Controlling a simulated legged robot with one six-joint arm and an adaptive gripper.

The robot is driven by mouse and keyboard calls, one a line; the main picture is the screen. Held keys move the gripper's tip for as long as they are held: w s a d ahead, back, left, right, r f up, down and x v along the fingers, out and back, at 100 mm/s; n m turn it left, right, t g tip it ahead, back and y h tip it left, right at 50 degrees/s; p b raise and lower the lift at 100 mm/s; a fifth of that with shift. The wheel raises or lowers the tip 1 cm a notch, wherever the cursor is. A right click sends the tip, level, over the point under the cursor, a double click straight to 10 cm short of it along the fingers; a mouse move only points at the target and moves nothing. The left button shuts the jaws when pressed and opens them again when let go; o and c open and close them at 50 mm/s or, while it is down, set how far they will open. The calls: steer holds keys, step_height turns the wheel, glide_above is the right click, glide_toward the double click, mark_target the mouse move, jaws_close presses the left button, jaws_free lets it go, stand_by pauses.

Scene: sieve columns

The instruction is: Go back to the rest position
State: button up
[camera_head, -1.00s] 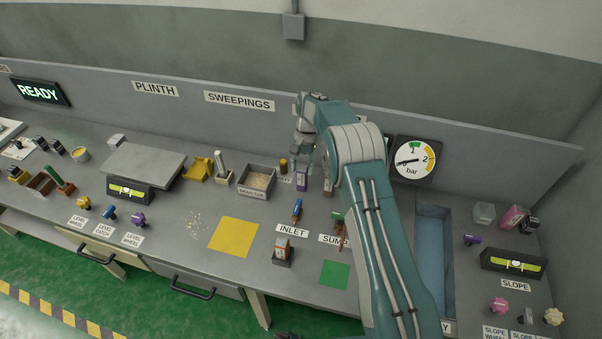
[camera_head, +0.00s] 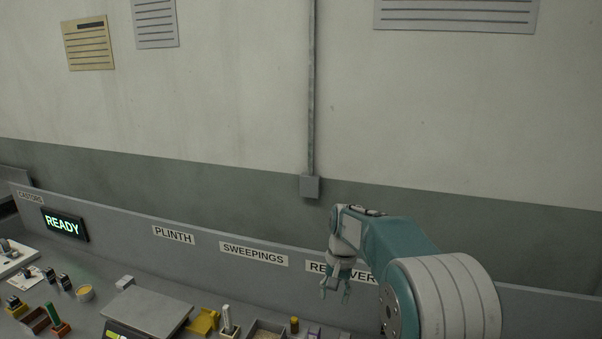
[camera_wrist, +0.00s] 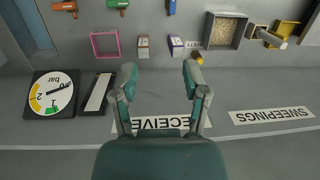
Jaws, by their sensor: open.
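My gripper (camera_head: 337,287) hangs at the end of my teal and white arm, in front of the back panel near the receiver label. It also shows in the wrist view (camera_wrist: 161,78), with its two fingers spread apart and nothing between them. It is raised above the bench, clear of the objects there. The arm hides part of the label and the right part of the bench in the head view.
A grey bench (camera_head: 55,290) runs below, with a platform (camera_head: 148,310), a yellow holder (camera_head: 203,322) and a granule tray (camera_wrist: 226,30). The space above the bench looks free.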

steer(key=s+d+r+n+t, duration=0.1)
steer(key=s+d+r+t, duration=0.3)
steer(key=s+r, duration=0.95)
steer(key=s+d+f+n+t, duration=0.1)
steer(key=s, duration=0.8)
steer(key=s+d+f+t+h, duration=0.1)
steer(key=s+d+f, duration=0.1)
steer(key=s, duration=0.7)
steer(key=shift+s+d+n+t, duration=0.2)
steer(key=shift+d+n+t, duration=0.05)
steer(key=shift+n+t, duration=0.15)
stand_by(4.4)
